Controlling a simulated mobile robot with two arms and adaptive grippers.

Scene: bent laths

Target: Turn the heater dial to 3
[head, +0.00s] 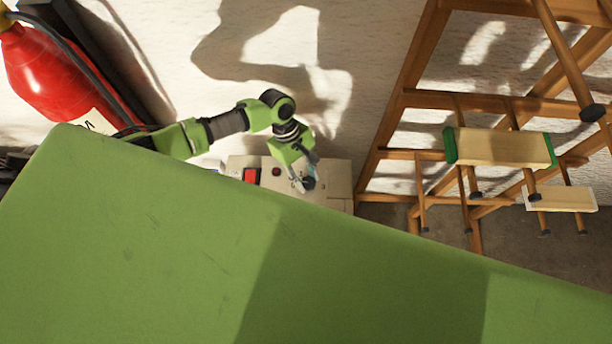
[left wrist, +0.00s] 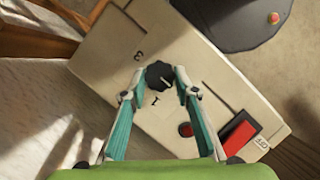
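The heater is a pale box (head: 338,178) by the wall, seen past the green surface in the head view; its top panel (left wrist: 95,55) fills the middle of the left wrist view. A dark round dial (left wrist: 158,75) with a light pointer mark sits on it. A "3" (left wrist: 138,56) and a "1" (left wrist: 155,101) are printed near the dial. My left gripper (left wrist: 159,72) is open, its teal fingers on either side of the dial, seemingly with small gaps. In the head view my left gripper (head: 303,176) is over the panel, partly covering it. My right gripper is not in view.
The panel also carries a red switch (left wrist: 240,133) and a small red button (left wrist: 185,129). A red fire extinguisher (head: 45,72) stands at the left.

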